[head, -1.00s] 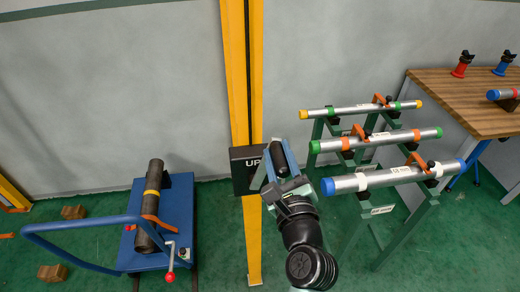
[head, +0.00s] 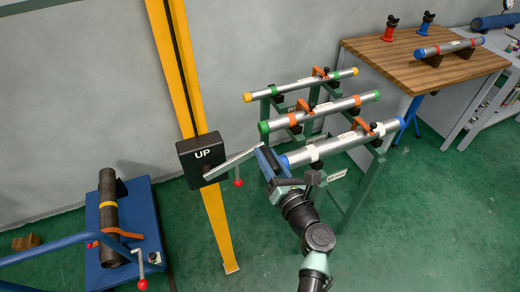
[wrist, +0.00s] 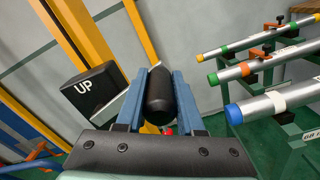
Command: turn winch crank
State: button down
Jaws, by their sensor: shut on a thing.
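A black winch box marked "UP" (head: 200,155) is fixed to a yellow post. A flat silver crank arm (head: 233,163) runs from the box to the right and slightly up. My gripper (head: 266,160) is at the outer end of this arm. In the wrist view, the blue fingers of my gripper (wrist: 158,85) are shut on the black crank handle (wrist: 160,95), which lies between them. The winch box (wrist: 92,92) shows left of the fingers there. A red knob (head: 238,183) on a thin rod hangs below the crank arm.
A green rack holds three silver pipes (head: 325,148), close to the right of my gripper. A blue cart (head: 135,255) with a dark pipe stands at left. A wooden bench (head: 400,70) is at back right. Green floor (head: 250,255) is free below the crank.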

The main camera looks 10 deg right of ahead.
notch_tip(320, 180, down, 14)
jog(key=a+m+b, duration=0.2)
jog(key=m, duration=0.9)
jog(key=s+a+f+m+p, duration=0.1)
jog(key=s+a+f+m, duration=0.1)
jog(key=a, duration=0.5)
jog(key=s+a+f+m+p, duration=0.1)
jog(key=s+a+f+m, duration=0.1)
jog(key=a+m, duration=0.3)
jog(key=shift+s+a+f+m+p, duration=0.35)
jog(key=shift+s+a, duration=0.2)
jog(key=shift+a, duration=1.2)
jog(key=c, duration=0.5)
grip_release()
